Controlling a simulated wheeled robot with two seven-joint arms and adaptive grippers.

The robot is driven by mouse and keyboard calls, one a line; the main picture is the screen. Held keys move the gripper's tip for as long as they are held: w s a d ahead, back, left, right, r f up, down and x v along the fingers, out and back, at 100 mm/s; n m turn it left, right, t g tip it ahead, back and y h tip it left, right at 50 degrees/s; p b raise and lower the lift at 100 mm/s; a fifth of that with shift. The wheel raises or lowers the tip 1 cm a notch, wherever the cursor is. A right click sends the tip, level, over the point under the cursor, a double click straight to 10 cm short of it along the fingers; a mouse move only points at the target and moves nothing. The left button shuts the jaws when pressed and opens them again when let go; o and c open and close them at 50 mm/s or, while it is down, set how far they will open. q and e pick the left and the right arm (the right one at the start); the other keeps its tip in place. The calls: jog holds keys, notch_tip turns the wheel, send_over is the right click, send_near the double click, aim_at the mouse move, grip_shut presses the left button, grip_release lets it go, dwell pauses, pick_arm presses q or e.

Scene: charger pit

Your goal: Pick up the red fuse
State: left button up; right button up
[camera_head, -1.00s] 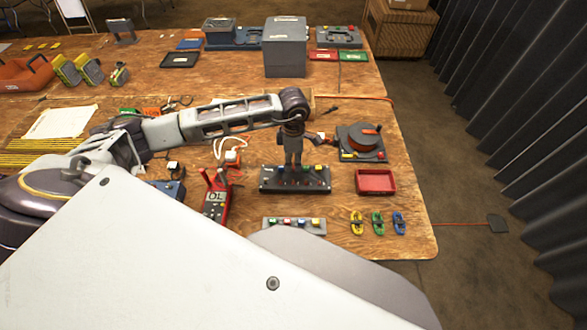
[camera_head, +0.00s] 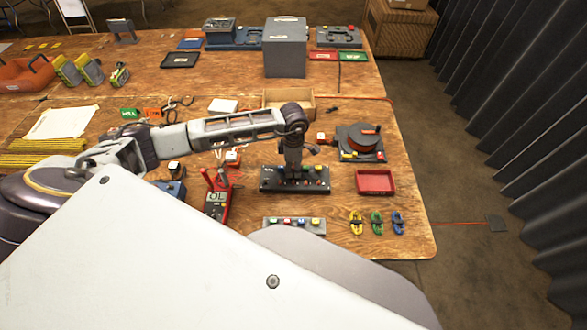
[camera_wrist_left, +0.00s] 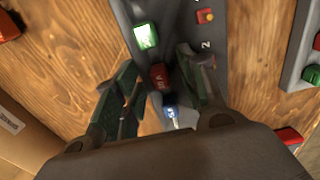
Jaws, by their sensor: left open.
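The red fuse (camera_wrist_left: 160,79) stands on a dark grey strip (camera_wrist_left: 180,20) in the left wrist view. My left gripper (camera_wrist_left: 157,62) is open, with one finger on each side of the fuse. I cannot tell whether either finger touches it. A lit green piece (camera_wrist_left: 146,36) sits beside the fuse on the strip, and a small blue-white light (camera_wrist_left: 171,112) shows on its other side. In the head view the left gripper (camera_head: 293,173) points down over the dark strip (camera_head: 268,183) and hides part of it, including the red fuse.
A red tray (camera_head: 375,190) is right of the strip. A grey reel unit (camera_head: 360,155) stands behind it. A red meter (camera_head: 216,200) is at left, and a grey strip with coloured pieces (camera_head: 294,230) is in front. An open cardboard box (camera_head: 274,100) lies behind the arm.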

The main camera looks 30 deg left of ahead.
aim_at(293, 167)
jog(key=shift+a, duration=0.3)
pick_arm(q)
jog(key=c, duration=0.9)
jog(key=shift+o, duration=0.2)
jog(key=shift+r, duration=0.1)
pick_arm(e)
jog(key=shift+w, duration=0.1)
pick_arm(q)
jog(key=shift+r, duration=0.4)
notch_tip(293, 167, up, 8)
jog(key=shift+f+b, duration=0.2)
jog(key=shift+b, duration=0.2)
jog(key=shift+r, duration=0.75)
pick_arm(e)
jog(key=shift+w+d+f, duration=0.15)
jog(key=shift+d+f, duration=0.05)
jog(key=shift+d, duration=0.3)
jog(key=shift+w+d+f, duration=0.1)
jog(key=shift+d+f, duration=0.1)
jog(key=shift+d, duration=0.25)
jog(key=shift+a, duration=0.15)
